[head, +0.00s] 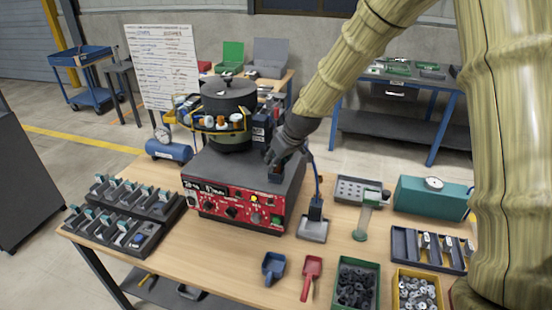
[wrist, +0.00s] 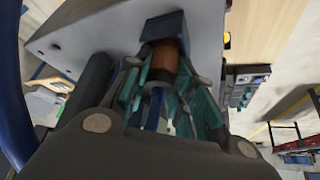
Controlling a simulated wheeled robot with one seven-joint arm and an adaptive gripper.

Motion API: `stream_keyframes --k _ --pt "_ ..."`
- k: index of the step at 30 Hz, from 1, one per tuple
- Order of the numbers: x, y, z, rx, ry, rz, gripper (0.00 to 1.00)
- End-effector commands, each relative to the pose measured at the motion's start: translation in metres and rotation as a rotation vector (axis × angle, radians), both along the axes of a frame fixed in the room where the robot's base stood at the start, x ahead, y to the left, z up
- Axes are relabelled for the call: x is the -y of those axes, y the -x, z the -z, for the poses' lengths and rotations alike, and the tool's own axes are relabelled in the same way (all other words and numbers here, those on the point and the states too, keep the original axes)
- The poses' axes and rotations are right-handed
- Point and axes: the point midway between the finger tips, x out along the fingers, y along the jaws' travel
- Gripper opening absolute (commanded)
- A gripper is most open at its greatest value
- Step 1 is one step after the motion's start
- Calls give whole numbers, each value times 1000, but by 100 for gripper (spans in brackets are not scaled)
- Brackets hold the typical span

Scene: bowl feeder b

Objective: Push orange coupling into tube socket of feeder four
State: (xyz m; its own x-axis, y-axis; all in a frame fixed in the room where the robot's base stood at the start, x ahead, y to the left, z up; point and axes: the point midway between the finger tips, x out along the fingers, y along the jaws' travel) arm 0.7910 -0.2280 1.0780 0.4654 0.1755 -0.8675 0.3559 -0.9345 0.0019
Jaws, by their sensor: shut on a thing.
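The bowl feeder, with a dark lidded bowl and red front panel (head: 232,208), stands on the workbench. My gripper (head: 273,166) is at the right side of the feeder's top. In the wrist view my gripper (wrist: 160,80) has its teal fingers shut around the orange-brown coupling (wrist: 163,62). The coupling's far end meets a dark block (wrist: 164,24) on the grey housing, apparently the tube socket; how deep it sits I cannot tell. A blue tube (head: 318,180) runs from near my gripper down to a grey-based stand. My fingers hide the coupling in the head view.
Racks of dark holders (head: 125,215) stand left on the bench (head: 215,270). Blue and red scoops (head: 312,268), a green bin (head: 357,285) and a yellow bin (head: 416,290) lie at the front. A teal gauge box (head: 430,198) stands right. Small bottles ring the bowl.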

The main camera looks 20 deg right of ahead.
Motion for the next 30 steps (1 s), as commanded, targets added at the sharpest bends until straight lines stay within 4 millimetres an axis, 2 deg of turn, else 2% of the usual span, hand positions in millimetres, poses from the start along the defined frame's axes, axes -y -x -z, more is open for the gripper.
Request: stream_keyframes --k 8,9,12,22,30 --pt "0 0 3 0 0 0 0" --pt "0 0 3 0 0 0 28" --pt "0 0 3 0 0 0 46" --pt "0 0 1 0 0 0 46" --pt "3 7 -14 1 0 0 46"
